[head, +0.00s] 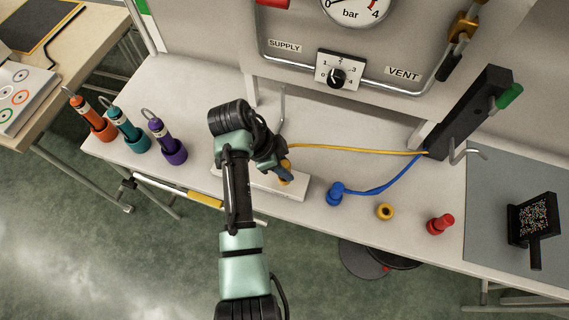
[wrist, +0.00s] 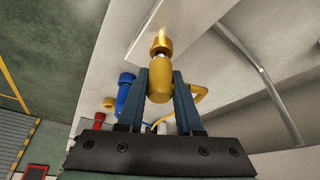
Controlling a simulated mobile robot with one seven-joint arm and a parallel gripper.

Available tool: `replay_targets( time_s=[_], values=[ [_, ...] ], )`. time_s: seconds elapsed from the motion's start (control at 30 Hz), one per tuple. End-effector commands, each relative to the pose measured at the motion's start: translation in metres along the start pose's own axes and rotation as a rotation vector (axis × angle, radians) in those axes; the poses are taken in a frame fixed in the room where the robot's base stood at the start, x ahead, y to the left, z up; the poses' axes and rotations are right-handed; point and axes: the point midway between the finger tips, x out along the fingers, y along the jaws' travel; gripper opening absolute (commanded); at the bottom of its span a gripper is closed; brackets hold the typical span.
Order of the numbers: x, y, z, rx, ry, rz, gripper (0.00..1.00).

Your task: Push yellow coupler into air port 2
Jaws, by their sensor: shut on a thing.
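My gripper (head: 281,166) is shut on the yellow coupler (wrist: 160,84), a rounded yellow body between the two dark blue fingers in the wrist view. In the head view the coupler is mostly hidden by my gripper, above a white block (head: 293,190) on the bench. In the wrist view a brass-yellow fitting (wrist: 162,45) on the block's pale face lies straight ahead of the coupler, roughly in line with it. A short silvery piece shows between them; I cannot tell how deeply they are joined. A yellow hose (head: 350,150) runs right from the coupler. No port number is readable.
Right of the block stand a blue coupler (head: 336,192) with a blue hose, a yellow ring (head: 385,212) and a red fitting (head: 440,224). Orange (head: 92,118), teal (head: 130,130) and purple (head: 167,141) tools stand at left. A gauge panel (head: 388,58) rises behind.

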Motion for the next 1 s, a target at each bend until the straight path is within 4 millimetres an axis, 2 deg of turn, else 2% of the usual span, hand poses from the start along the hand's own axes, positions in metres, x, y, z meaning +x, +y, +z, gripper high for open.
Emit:
replay_targets(
  time_s=[0.8, 0.83, 1.0],
  values=[
    [0.012, 0.0, 0.005, 0.0, 0.0, 0.001, 0.0],
    [0.012, 0.0, 0.005, 0.0, 0.0, 0.001, 0.36],
    [0.012, 0.0, 0.005, 0.0, 0.0, 0.001, 0.67]
  ],
)
